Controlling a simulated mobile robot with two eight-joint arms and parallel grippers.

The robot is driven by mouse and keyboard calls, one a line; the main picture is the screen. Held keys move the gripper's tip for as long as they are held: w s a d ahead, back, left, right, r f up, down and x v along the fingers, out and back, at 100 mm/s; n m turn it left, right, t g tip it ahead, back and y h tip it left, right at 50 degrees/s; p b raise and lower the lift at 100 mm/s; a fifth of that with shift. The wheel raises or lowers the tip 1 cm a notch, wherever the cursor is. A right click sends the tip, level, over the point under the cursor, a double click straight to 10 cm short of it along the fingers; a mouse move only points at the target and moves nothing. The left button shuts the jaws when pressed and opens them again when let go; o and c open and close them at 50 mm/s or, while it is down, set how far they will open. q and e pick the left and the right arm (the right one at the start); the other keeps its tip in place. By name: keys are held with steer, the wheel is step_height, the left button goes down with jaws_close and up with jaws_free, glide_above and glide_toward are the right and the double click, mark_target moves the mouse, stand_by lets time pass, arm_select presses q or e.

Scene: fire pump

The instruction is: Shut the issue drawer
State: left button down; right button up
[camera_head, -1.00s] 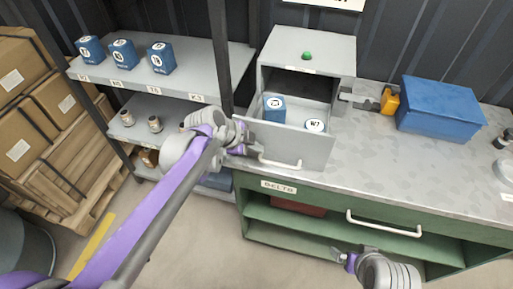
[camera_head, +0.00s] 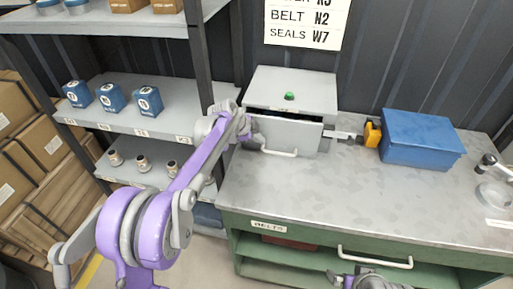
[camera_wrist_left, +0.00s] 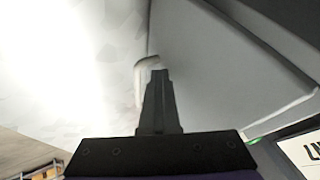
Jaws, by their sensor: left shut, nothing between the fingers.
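The issue drawer (camera_head: 308,138) is the grey drawer of the grey box (camera_head: 290,84) with a green button on top. Its front stands slightly out from the box, with a narrow dark gap above it. Its pale handle (camera_head: 280,154) also shows in the left wrist view (camera_wrist_left: 143,72). My left gripper (camera_head: 257,139) is shut and empty at the left part of the drawer front. In the left wrist view its fingers (camera_wrist_left: 158,78) lie close to the drawer's grey face (camera_wrist_left: 215,62); contact is unclear. My right gripper (camera_head: 338,279) is at the bottom edge, its jaws unclear.
The grey worktop (camera_head: 350,200) is clear in front of the drawer. A yellow-and-black item (camera_head: 372,134) and a blue box (camera_head: 420,138) stand to the right. Shelves with blue cubes (camera_head: 110,97) and a dark post (camera_head: 205,60) are on the left.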

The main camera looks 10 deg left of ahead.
mark_target(262, 133)
arm_select(q)
steer(key=w, duration=0.3)
steer(key=shift+r+p, duration=0.1)
steer(key=shift+p, duration=0.2)
steer(key=shift+w, duration=0.15)
arm_select(e)
steer(key=shift+r, duration=0.75)
arm_select(q)
steer(key=shift+r, duration=0.1)
steer(key=shift+d, duration=0.1)
